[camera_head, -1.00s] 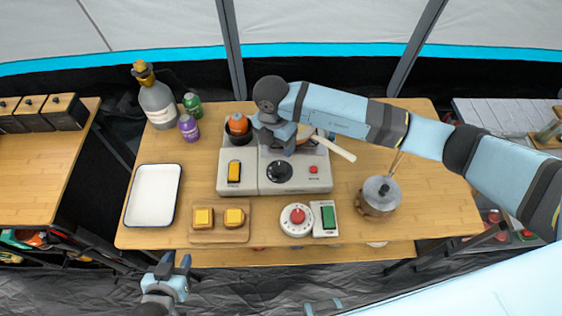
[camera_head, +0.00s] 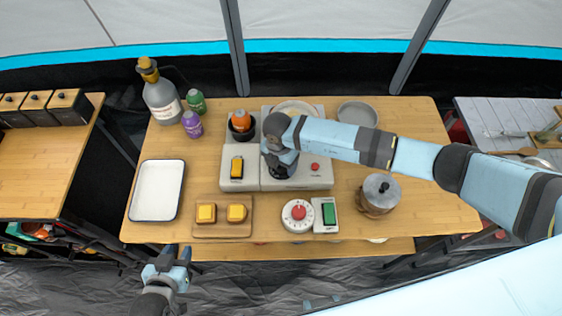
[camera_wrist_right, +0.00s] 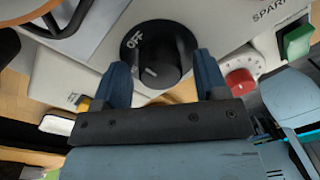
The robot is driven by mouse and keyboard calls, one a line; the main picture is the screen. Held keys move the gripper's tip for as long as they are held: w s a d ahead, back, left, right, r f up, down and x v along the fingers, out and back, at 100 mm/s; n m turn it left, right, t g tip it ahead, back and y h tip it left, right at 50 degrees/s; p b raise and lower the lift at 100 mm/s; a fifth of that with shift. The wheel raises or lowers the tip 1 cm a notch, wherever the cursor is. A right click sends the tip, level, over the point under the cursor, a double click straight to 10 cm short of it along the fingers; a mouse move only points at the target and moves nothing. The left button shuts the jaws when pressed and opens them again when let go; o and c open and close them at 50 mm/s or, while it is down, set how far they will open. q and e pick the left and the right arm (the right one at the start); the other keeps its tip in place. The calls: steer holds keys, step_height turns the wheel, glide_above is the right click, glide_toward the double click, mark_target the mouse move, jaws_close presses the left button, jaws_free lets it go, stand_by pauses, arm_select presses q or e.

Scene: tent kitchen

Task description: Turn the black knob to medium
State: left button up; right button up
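The black knob (camera_wrist_right: 158,55) is on the front of the light grey stove (camera_head: 240,185). In the right wrist view it has a white mark and an "OFF" label beside it on its dial. My right gripper (camera_wrist_right: 163,72) is open, with its two blue fingertips on either side of the knob and gaps visible; I cannot tell whether they touch it. In the head view my right gripper (camera_head: 283,165) covers most of the knob. My left gripper (camera_head: 178,252) is open and empty in front of the table's near edge.
A red button (camera_head: 315,166) and a yellow switch (camera_head: 237,168) flank the knob. A red-centred dial (camera_head: 298,214), a green switch (camera_head: 329,213), a pot (camera_head: 379,192), a board with yellow blocks (camera_head: 222,230) and a white tray (camera_head: 157,190) stand around the stove.

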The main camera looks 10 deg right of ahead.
steer(key=c, duration=0.8)
arm_select(q)
steer(key=shift+f, duration=0.1)
